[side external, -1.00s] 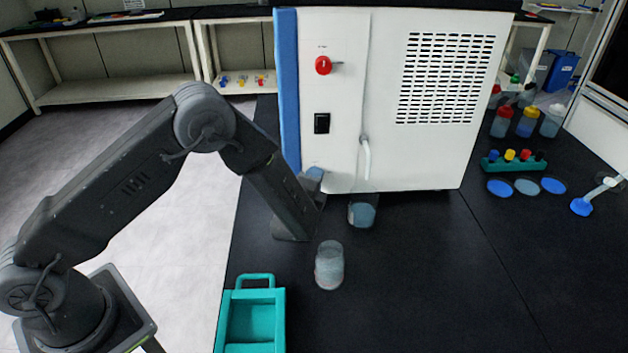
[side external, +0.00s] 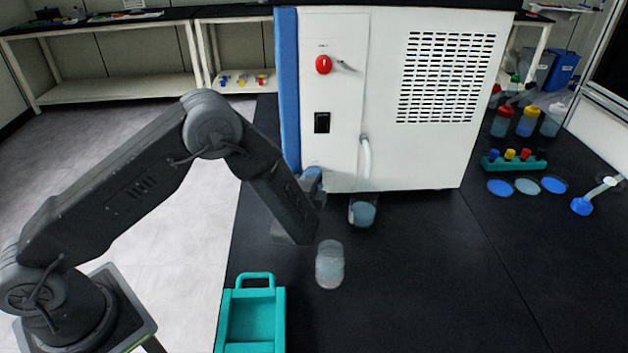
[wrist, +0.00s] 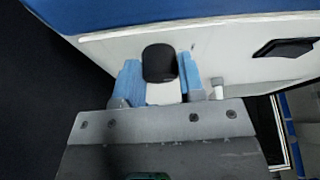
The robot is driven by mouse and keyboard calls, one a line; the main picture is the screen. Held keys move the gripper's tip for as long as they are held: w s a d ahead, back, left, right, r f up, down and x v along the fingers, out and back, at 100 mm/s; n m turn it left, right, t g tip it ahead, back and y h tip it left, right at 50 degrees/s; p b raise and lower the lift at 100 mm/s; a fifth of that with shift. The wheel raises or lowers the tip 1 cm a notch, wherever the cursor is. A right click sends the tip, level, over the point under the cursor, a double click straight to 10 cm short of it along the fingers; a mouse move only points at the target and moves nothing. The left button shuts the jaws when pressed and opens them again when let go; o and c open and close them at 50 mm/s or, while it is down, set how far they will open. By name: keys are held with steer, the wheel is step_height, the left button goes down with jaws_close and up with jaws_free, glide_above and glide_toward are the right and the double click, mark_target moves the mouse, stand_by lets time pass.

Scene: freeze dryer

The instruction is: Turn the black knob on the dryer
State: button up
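The black knob (wrist: 159,63) sits on the white front of the dryer (side external: 450,160) in the wrist view. My gripper (wrist: 161,80) has its two blue fingers apart, one on each side of the knob. The left finger is very near the knob's edge, and a narrow gap shows on the right. I cannot tell whether either finger touches it. In the side view my gripper (side external: 312,180) is low at the dryer's left front, and the knob is hidden there.
A clear beaker (side external: 330,264) stands in front of the dryer, and another container (side external: 362,213) sits under the pale tube (side external: 366,158). A teal tray (side external: 251,315) is in front. The bench at right front is clear.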

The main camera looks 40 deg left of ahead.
steer(key=o, duration=0.4)
steer(key=v, duration=1.4)
steer(key=shift+a+r, duration=0.1)
